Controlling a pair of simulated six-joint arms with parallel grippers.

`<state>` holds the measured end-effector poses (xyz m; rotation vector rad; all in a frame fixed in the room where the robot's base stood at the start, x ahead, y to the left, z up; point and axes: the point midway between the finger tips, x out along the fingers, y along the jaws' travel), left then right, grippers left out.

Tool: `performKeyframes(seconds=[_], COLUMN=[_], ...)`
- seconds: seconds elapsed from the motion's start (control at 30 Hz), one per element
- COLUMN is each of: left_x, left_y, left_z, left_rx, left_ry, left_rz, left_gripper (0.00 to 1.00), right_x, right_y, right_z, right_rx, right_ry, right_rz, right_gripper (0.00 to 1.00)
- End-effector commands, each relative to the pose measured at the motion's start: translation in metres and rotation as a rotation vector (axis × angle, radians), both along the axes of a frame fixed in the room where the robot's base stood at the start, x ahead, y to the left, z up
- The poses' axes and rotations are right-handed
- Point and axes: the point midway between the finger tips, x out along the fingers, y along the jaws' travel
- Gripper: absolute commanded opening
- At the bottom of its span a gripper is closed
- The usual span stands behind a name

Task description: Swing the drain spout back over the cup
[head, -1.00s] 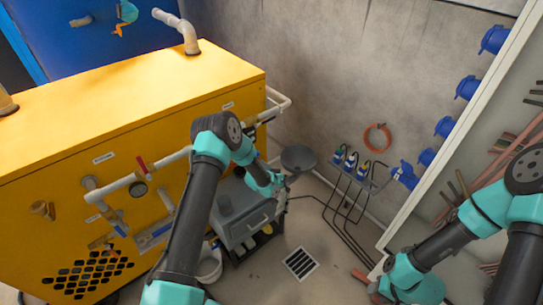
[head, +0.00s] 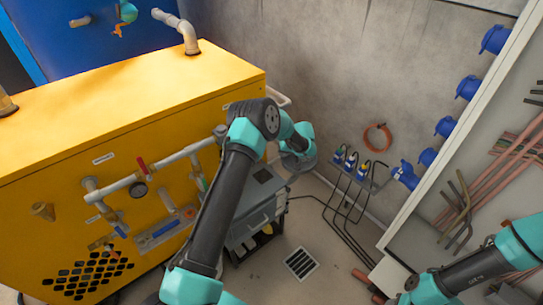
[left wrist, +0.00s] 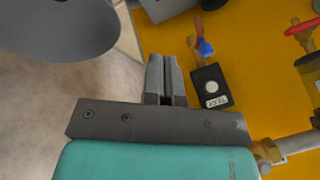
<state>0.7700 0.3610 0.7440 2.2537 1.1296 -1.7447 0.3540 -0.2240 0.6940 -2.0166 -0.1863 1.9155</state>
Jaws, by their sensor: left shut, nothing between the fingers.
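In the left wrist view, my left gripper (left wrist: 166,78) is shut and empty. A small valve with a blue handle (left wrist: 205,48) and an orange-brown part sits just ahead and to the right of the fingertips, apart from them, by a black tagged box (left wrist: 210,88). In the head view my left wrist is raised beside the yellow cabinet (head: 75,160), and its fingers cannot be made out. I cannot clearly identify the drain spout or the cup. My right arm is at the lower right; its fingertips do not show.
A round grey dish (left wrist: 60,25) lies left of the fingers in the left wrist view. In the head view a grey box unit (head: 262,195) stands by the cabinet, below my left arm. A floor grate (head: 301,263) lies on open floor. Blue sockets (head: 445,127) line the right panel.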

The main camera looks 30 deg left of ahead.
Motion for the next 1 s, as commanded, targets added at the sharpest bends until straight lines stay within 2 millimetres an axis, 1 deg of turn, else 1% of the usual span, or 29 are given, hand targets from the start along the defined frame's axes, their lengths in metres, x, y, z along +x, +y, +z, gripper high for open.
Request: performKeyframes(seconds=[0.03,0.1,0.17,0.53,0.77,1.0], left_x=[0.002,0.003,0.003,0.003,0.003,0.005], left_y=[0.006,0.013,0.015,0.017,0.026,0.048], left_z=[0.01,0.019,0.024,0.024,0.012,-0.017], left_rx=[0.044,0.088,0.109,0.116,0.115,0.115], left_ry=[-0.009,-0.019,-0.024,-0.025,-0.025,-0.024], left_rz=[0.031,0.066,0.082,0.088,0.089,0.09], left_gripper=[0.0,0.0,0.0,0.0,0.0,0.0], right_x=[0.0,0.0,0.0,0.0,0.0,0.0], right_y=[0.0,0.0,0.0,0.0,0.0,0.0], right_z=[0.0,0.0,0.0,0.0,0.0,0.0], right_rx=[0.0,0.0,0.0,0.0,0.0,0.0], right_ry=[0.0,0.0,0.0,0.0,0.0,0.0], right_rz=[0.0,0.0,0.0,0.0,0.0,0.0], right_gripper=[0.43,0.43,0.43,0.43,0.43,0.43])
